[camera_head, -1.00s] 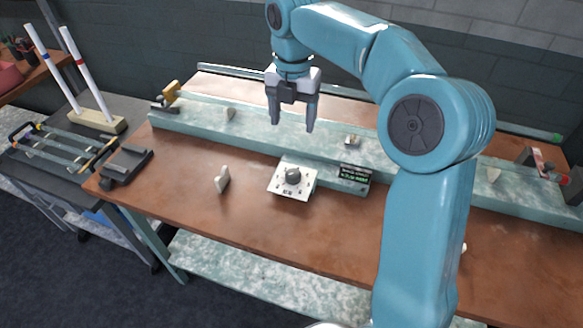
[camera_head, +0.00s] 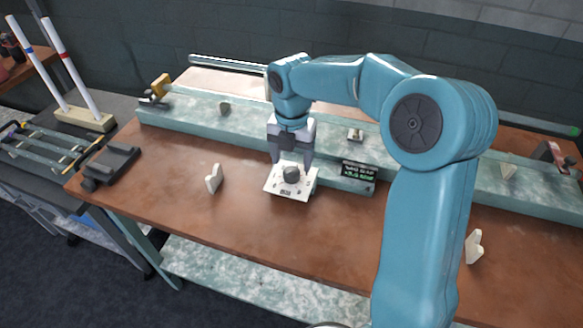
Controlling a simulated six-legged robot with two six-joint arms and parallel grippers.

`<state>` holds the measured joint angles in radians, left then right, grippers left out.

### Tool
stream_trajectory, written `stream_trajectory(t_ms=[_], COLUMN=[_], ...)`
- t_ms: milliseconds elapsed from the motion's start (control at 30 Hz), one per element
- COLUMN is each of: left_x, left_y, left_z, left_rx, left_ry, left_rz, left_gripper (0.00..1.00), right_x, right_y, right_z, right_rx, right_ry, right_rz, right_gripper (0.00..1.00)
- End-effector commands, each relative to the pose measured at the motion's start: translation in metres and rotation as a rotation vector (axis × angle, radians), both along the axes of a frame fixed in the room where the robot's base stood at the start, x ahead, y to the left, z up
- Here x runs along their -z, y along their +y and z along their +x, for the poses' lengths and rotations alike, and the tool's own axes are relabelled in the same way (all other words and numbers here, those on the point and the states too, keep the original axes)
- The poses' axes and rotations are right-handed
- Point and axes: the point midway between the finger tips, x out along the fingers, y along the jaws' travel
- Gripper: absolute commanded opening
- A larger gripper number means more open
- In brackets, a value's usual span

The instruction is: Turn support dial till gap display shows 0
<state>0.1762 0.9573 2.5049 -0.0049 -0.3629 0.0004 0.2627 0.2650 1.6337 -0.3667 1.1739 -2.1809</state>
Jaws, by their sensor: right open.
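The support dial is a dark grey round knob (camera_head: 291,174) on a white square plate (camera_head: 279,190) with dark markings, on the brown bench top. The gap display (camera_head: 358,171) is a small dark box with green characters, right of the dial; its digits are too small to read. My right gripper (camera_head: 291,163) points down just above and behind the knob, its fingers apart. Whether the fingers touch the knob I cannot tell. My left gripper is not in view.
A long pale green rail (camera_head: 420,165) runs along the bench behind the dial. A small white V-shaped support (camera_head: 213,179) stands left of the dial, another (camera_head: 474,246) far right. A dark grey block (camera_head: 110,163) sits at the bench's left end. Bare bench (camera_head: 240,215) lies in front.

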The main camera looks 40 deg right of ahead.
Motion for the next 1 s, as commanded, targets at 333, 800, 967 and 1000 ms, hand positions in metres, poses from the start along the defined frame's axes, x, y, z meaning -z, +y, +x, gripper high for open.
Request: stream_trajectory(t_ms=[333,800,967,1000], left_x=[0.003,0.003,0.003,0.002], left_y=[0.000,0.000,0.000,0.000], left_z=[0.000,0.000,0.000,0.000], left_rx=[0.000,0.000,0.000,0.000], left_ry=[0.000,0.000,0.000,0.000], left_rz=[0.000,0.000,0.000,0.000], left_gripper=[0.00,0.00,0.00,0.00], right_x=[0.037,0.037,0.037,0.037], right_y=[-0.002,-0.002,-0.002,-0.002], right_z=[0.002,0.003,0.003,0.003], right_rx=[0.001,0.001,0.007,0.013], right_ry=[0.001,0.000,0.000,0.000], right_rz=[0.000,0.000,0.000,0.000], right_gripper=[0.69,0.13,0.13,0.13])
